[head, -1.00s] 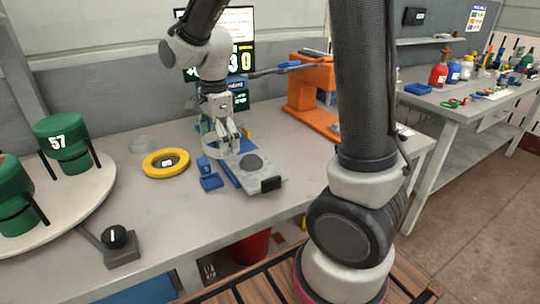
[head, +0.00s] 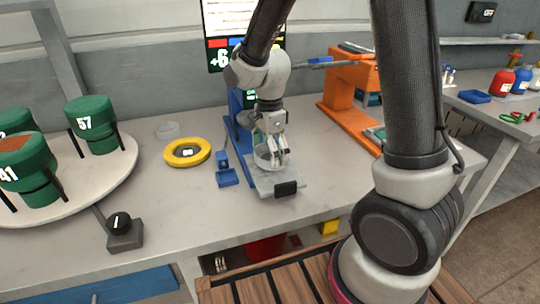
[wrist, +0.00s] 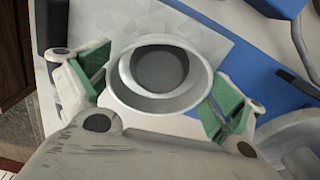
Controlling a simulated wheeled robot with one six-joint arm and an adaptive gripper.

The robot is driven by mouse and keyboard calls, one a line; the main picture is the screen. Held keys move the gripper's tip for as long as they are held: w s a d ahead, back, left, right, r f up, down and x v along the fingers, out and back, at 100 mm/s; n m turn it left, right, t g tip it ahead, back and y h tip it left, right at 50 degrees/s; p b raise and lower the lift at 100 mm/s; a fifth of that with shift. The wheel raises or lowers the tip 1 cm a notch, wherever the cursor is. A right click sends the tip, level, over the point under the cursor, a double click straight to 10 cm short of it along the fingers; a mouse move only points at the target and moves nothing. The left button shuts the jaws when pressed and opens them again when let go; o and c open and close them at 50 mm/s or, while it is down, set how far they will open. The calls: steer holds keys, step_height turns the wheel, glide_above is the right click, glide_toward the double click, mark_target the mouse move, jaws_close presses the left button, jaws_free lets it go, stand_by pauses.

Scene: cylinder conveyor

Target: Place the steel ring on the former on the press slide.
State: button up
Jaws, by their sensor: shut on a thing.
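My gripper (head: 277,153) is shut on the pale steel ring (head: 264,161), low over the grey press slide (head: 262,186). In the wrist view the green pads of my gripper (wrist: 157,84) press on opposite sides of the ring (wrist: 197,84). The dark round former (wrist: 160,68) shows through the ring's opening, a little toward the picture's top from its centre. In the head view the ring and fingers hide the former. I cannot tell whether the ring is just above the former or around it. The slide has a black front handle (head: 286,189).
A blue press frame (head: 236,135) stands behind the slide, and a small blue block (head: 226,177) sits left of it. A yellow ring (head: 187,152), a clear ring (head: 167,130) and a turntable (head: 112,176) with green drums are further left. An orange press (head: 342,95) stands right.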

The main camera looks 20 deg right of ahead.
steer(key=shift+f, duration=0.6)
steer(key=o, duration=0.8)
steer(key=shift+f, duration=0.15)
steer(key=shift+c, duration=0.2)
step_height(320, 180, up, 12)
steer(key=s+d+r+n+t, duration=0.2)
steer(key=s+d+r+n, duration=0.2)
steer(key=s+d+n, duration=0.3)
steer(key=s+d+r+n+t, duration=0.2)
steer(key=s+d+r+n, duration=0.2)
steer(key=s+d+n, duration=0.4)
steer(key=s+n, duration=0.1)
steer(key=s, duration=0.3)
steer(key=shift+r+n, duration=0.3)
steer(key=shift+r, duration=0.05)
